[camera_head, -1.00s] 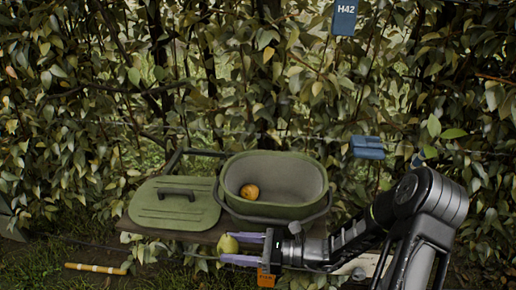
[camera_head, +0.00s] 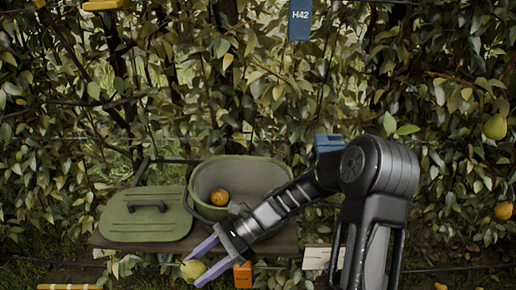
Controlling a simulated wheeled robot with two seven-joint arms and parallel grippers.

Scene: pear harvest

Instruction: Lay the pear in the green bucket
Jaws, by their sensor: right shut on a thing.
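The green bucket (camera_head: 255,178) stands open on a wooden board, with a round orange-yellow fruit (camera_head: 220,197) inside at its left. My right gripper (camera_head: 198,266) is in front of and below the bucket, its purple fingers pointing down and left. It is shut on a pale yellow-green pear (camera_head: 191,270), which is outside the bucket and below the board's front edge. My right forearm passes in front of the bucket's right side and hides part of it. My left gripper is not in view.
The bucket's green lid (camera_head: 145,222) lies on the board (camera_head: 115,242) to the left. A blue box (camera_head: 328,143) is behind my arm, and a blue H42 tag (camera_head: 299,20) hangs above. A pear (camera_head: 495,127) and an orange fruit (camera_head: 503,210) hang in the leaves at right.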

